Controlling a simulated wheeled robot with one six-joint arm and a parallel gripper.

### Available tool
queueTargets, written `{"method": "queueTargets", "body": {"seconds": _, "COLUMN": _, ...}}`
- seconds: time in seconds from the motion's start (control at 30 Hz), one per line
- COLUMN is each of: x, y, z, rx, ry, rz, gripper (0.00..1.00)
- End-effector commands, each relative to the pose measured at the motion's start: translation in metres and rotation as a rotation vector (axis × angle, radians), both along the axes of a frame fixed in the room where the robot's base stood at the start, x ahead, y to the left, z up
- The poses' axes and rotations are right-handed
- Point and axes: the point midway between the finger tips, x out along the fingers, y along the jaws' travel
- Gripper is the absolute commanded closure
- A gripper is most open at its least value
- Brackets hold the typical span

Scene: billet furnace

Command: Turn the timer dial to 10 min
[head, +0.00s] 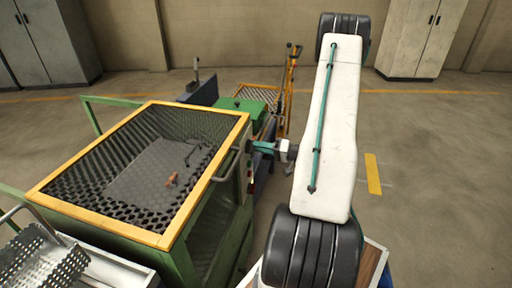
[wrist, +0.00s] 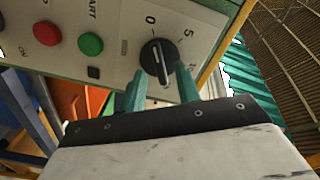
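The timer dial (wrist: 158,62) is a round black knob with a pale line across it, on a light control panel (wrist: 115,70) in the wrist view. The marks 0 and 5 are printed above and to the upper right of it. I cannot tell which end of the line is the pointer. My gripper (wrist: 161,84) has its two teal fingers apart, one on each side of the dial's lower part. I cannot tell whether they touch it. In the head view my gripper (head: 263,148) is at the green machine's right side, and the dial is hidden.
A red button (wrist: 47,33) and a green START button (wrist: 91,44) sit left of the dial. The green machine (head: 215,225) has a yellow-rimmed mesh top (head: 140,238) and a handle (head: 228,165) near my gripper. Open floor (head: 430,200) lies at the right.

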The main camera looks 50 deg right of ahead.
Motion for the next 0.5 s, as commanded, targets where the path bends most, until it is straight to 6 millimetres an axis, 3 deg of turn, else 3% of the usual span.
{"method": "queueTargets", "body": {"seconds": 0.17, "x": 0.016, "y": 0.008, "z": 0.0, "rx": 0.0, "ry": 0.0, "rz": 0.004, "gripper": 0.67}}
{"method": "queueTargets", "body": {"seconds": 0.47, "x": 0.018, "y": 0.009, "z": 0.0, "rx": 0.001, "ry": 0.001, "rz": 0.003, "gripper": 0.67}}
{"method": "queueTargets", "body": {"seconds": 0.5, "x": 0.018, "y": 0.009, "z": 0.0, "rx": 0.001, "ry": 0.001, "rz": 0.003, "gripper": 0.78}}
